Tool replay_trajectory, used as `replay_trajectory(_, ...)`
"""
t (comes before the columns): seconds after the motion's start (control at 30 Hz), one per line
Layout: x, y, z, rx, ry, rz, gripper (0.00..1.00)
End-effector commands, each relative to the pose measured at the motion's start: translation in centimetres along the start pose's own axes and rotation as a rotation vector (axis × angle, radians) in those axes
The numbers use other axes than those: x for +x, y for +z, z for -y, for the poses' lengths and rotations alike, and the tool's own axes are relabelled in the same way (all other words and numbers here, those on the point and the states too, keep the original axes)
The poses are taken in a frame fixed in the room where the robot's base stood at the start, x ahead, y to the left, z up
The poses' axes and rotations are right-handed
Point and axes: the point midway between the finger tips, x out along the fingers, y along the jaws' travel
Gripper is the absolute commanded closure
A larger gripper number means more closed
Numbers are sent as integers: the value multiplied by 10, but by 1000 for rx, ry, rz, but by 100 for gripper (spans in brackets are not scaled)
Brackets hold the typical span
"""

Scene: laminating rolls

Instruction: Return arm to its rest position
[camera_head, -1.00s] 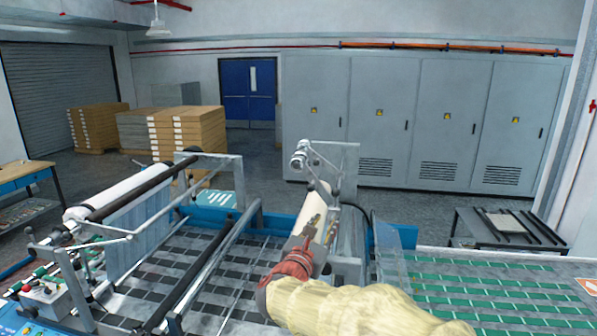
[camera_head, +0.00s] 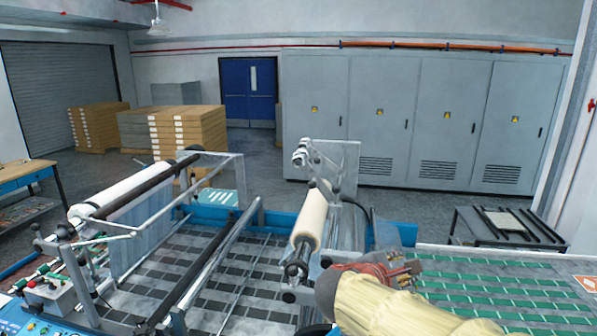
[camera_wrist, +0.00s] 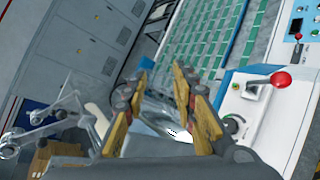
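My arm, in a pale yellow sleeve, comes in from the bottom right in the head view. My gripper (camera_head: 405,270) is at its end, over the right part of the machine and partly hidden by the arm. In the wrist view its two yellow-and-black fingers (camera_wrist: 162,72) stand apart, with only machine parts visible between them. A cream roll (camera_head: 310,215) sits on a dark shaft in the machine, to the left of my gripper and clear of it.
A white roll (camera_head: 128,194) is mounted at the left of the machine. A belt with green rectangles (camera_head: 490,290) lies at the right. A red-knobbed lever (camera_wrist: 280,79) shows in the wrist view. A dark low table (camera_head: 503,228) stands beyond the belt.

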Motion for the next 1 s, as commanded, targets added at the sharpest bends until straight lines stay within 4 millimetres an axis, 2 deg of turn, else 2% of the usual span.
replay_trajectory(0.03,-5,18,27,118,-70,-18,73)
replay_trajectory(0.2,-35,40,117,539,-320,-92,73)
replay_trajectory(0.3,-61,38,161,790,-459,-134,73)
replay_trajectory(0.4,-89,30,192,1021,-580,-173,73)
replay_trajectory(0.5,-112,20,211,1206,-677,-205,73)
replay_trajectory(0.6,-132,11,223,1360,-757,-233,73)
replay_trajectory(0.87,-174,-10,236,1684,-923,-301,73)
replay_trajectory(1.0,-162,-28,253,1669,-921,-298,73)
